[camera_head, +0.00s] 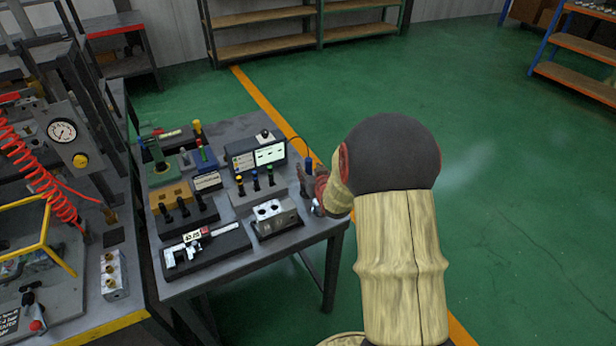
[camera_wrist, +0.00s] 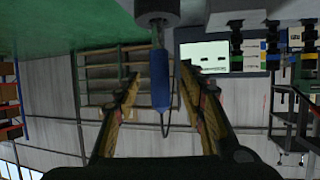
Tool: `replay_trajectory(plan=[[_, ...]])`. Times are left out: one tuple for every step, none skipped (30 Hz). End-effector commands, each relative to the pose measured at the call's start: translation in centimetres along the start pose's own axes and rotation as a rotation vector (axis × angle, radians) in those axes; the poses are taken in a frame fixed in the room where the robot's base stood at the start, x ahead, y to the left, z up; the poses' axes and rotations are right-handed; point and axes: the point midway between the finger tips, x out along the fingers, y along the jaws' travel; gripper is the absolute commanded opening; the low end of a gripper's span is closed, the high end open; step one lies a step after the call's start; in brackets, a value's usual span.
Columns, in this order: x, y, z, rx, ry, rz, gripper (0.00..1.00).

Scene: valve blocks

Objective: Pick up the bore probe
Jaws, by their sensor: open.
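The bore probe (camera_head: 309,167), with a blue handle, stands upright at the right edge of the grey table, beside the display unit. In the wrist view the blue handle (camera_wrist: 160,82) shows between the two fingers, with a thin dark cable from its end and a grey holder at its other end. My gripper (camera_head: 312,184) is at the probe, partly hidden by my arm in the head view. In the wrist view my gripper (camera_wrist: 160,88) is open, with a visible gap on both sides of the handle.
A display unit (camera_head: 255,153) stands behind and left of the probe. A metal valve block (camera_head: 274,215), a caliper on a dark tray (camera_head: 204,250) and racks of plugs crowd the table (camera_head: 225,278). Green floor (camera_head: 480,150) lies clear to the right.

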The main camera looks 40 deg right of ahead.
Motion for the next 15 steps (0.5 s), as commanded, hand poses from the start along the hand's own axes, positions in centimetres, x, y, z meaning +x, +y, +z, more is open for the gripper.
replay_trajectory(plan=[[0.9,0.0,0.3,0.0,0.0,-0.001,0.4],[1.2,0.0,0.2,0.0,0.0,-0.001,0.4],[1.6,0.0,0.1,0.0,0.001,0.0,0.4],[1.8,0.0,0.1,0.0,0.001,0.0,0.4],[1.9,0.0,0.1,0.0,0.001,0.0,0.4],[2.1,0.0,0.0,0.001,0.001,0.0,0.4],[2.1,0.0,0.0,0.001,0.001,0.0,0.4],[2.1,0.0,0.0,0.001,0.001,0.0,0.4],[2.1,0.0,0.0,0.001,0.001,0.0,0.4],[2.1,0.0,-0.1,0.001,0.001,0.0,0.4],[2.1,0.0,-0.1,0.001,0.001,0.0,0.4],[2.1,0.0,-0.1,0.001,0.001,0.0,0.4],[2.1,0.0,-0.1,0.001,0.001,0.0,0.4],[2.1,0.0,-0.1,0.001,0.001,0.0,0.39],[2.1,0.0,-0.1,0.001,0.001,0.0,0.36]])
